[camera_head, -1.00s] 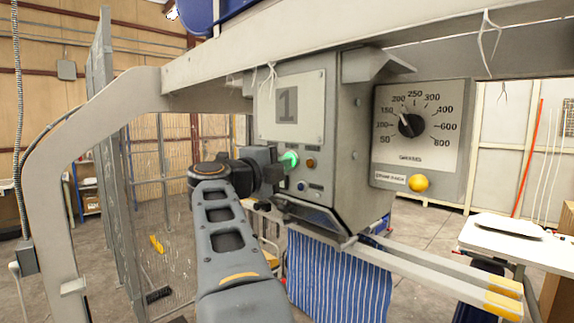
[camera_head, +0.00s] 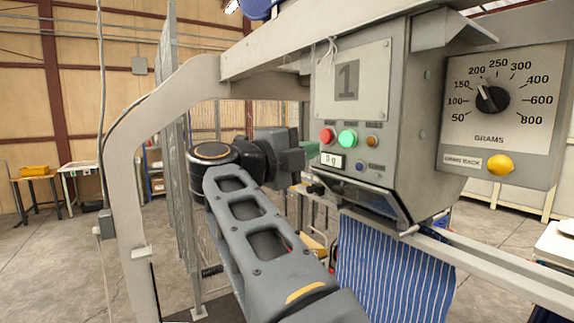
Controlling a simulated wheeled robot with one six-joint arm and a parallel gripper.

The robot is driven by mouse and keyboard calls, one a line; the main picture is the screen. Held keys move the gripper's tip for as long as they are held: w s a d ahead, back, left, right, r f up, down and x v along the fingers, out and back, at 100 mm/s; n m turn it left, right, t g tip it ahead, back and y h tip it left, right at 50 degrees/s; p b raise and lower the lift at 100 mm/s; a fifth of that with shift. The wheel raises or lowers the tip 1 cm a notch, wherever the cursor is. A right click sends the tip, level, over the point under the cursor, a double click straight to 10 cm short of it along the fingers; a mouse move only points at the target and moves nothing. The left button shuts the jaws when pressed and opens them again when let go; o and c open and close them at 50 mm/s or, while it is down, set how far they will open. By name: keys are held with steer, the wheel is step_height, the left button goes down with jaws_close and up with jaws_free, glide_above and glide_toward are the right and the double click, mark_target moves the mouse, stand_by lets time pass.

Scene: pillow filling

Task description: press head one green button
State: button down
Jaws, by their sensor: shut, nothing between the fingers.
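The head one panel (camera_head: 352,95) carries a large "1" plate and stands right of centre. Its green button (camera_head: 347,139) is lit and in plain sight, between a red button (camera_head: 327,135) and an amber button (camera_head: 372,141). My gripper (camera_head: 302,158) is shut and empty. It is to the left of the panel, a little left of and below the red button, apart from the green button in the picture. The fingertips are partly hidden behind the dark gripper body.
A small display reading "0 g" (camera_head: 331,160) and a blue button (camera_head: 359,167) sit below. A grams dial (camera_head: 491,100) with a yellow button (camera_head: 500,165) is at right. A blue striped pillow cover (camera_head: 390,262) hangs under the head. A beige frame (camera_head: 126,150) stands left.

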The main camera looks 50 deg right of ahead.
steer(key=shift+w+a+f+b, duration=0.1)
steer(key=shift+w+a+b, duration=0.1)
steer(key=shift+a, duration=0.6)
steer(key=shift+w+a+f+b, duration=0.1)
steer(key=shift+a+b, duration=0.05)
steer(key=shift+a, duration=0.6)
steer(key=shift+w+a+b, duration=0.1)
steer(key=shift+a+b, duration=0.1)
steer(key=shift+a, duration=0.6)
